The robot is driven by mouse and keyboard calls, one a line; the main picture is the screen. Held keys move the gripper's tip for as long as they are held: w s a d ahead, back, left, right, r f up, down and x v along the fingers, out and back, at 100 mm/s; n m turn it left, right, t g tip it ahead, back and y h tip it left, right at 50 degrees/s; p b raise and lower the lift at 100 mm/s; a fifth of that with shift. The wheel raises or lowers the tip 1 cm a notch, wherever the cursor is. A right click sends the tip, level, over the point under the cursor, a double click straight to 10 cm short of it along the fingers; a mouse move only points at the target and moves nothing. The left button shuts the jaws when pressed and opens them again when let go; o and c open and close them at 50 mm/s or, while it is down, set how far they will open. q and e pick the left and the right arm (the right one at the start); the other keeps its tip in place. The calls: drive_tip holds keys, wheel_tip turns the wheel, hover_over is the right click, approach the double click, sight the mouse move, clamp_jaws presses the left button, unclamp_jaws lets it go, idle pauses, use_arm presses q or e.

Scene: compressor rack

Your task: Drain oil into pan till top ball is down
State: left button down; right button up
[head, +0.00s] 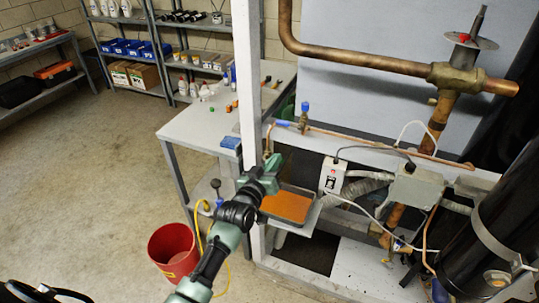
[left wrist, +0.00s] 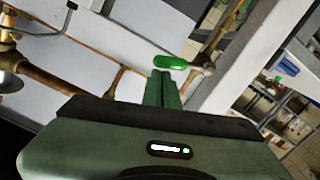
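A pan (head: 311,216) holding orange-brown oil sits on a low shelf beside the white post. My left gripper (head: 272,165) is at the pan's upper left edge, near the post, in the head view. In the left wrist view its two fingers (left wrist: 163,74) are together, with their tips at a green handle (left wrist: 170,62) on the brass pipework. I see no part of the handle between the fingers; whether the tips touch it is unclear. The drain outlet is hidden behind my gripper. I cannot make out the sight-glass balls.
A red bucket (head: 174,250) stands on the floor left of my left arm, with a yellow hose beside it. A grey workbench (head: 197,128) stands behind. A switch box (head: 333,175), copper pipes and a black cylinder (head: 483,240) fill the right side.

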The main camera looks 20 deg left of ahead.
use_arm(q)
drive_tip(key=f+m, duration=0.2)
drive_tip(key=shift+d+f+m, duration=0.1)
drive_tip(key=shift+d+m, duration=0.3)
use_arm(e)
drive_tip(key=shift+a, duration=0.9)
drive_tip(key=shift+d, duration=0.4)
